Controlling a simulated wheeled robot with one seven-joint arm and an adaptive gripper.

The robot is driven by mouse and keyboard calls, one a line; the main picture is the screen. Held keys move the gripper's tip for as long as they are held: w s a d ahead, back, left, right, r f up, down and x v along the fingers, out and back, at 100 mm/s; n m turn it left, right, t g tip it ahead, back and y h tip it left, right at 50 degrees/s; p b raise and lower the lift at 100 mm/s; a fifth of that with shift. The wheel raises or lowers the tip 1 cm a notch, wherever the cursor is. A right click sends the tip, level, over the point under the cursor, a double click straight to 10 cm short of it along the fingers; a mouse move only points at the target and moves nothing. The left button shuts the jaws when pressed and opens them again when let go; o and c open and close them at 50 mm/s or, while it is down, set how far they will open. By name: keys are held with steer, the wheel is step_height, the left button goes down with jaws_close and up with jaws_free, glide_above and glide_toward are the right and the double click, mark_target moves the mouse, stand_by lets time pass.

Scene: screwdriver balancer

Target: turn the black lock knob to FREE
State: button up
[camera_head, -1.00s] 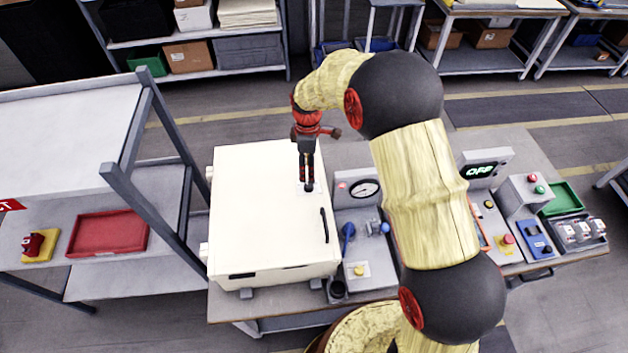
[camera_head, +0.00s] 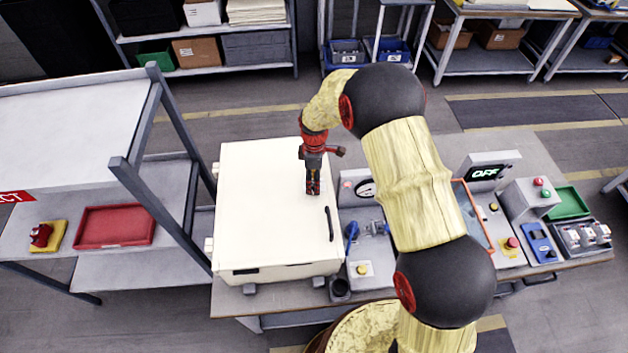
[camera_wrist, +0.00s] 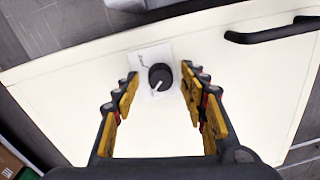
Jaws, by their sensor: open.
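The black lock knob (camera_wrist: 160,77) is round with a white pointer line and sits on a small pale plate (camera_wrist: 150,58) on top of the cream box (camera_head: 265,220). I cannot tell how far above the knob the fingertips are. In the head view my gripper (camera_head: 313,190) hides the knob.
A black handle (camera_head: 329,224) lies on the box's lid to the right of my gripper. A grey panel with a gauge (camera_head: 365,188) and a blue lever (camera_head: 352,232) stands beside the box. A display (camera_head: 487,172) reads OFF. A red tray (camera_head: 115,227) sits on the left bench.

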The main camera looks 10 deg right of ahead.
steer(key=shift+c, duration=1.2)
jaws_close()
steer(key=shift+m, duration=0.4)
steer(key=m+b, duration=0.2)
steer(key=m, duration=0.2)
steer(key=m+b, duration=0.1)
steer(key=m, duration=0.3)
steer(key=shift+d+m, duration=0.1)
steer(key=shift+m, duration=0.2)
steer(key=m+b, duration=0.1)
steer(key=m, duration=0.3)
steer(key=shift+t, duration=0.3)
steer(key=shift+r+m+b, duration=0.1)
steer(key=shift+m+b, duration=0.2)
steer(key=shift+m, duration=1.9)
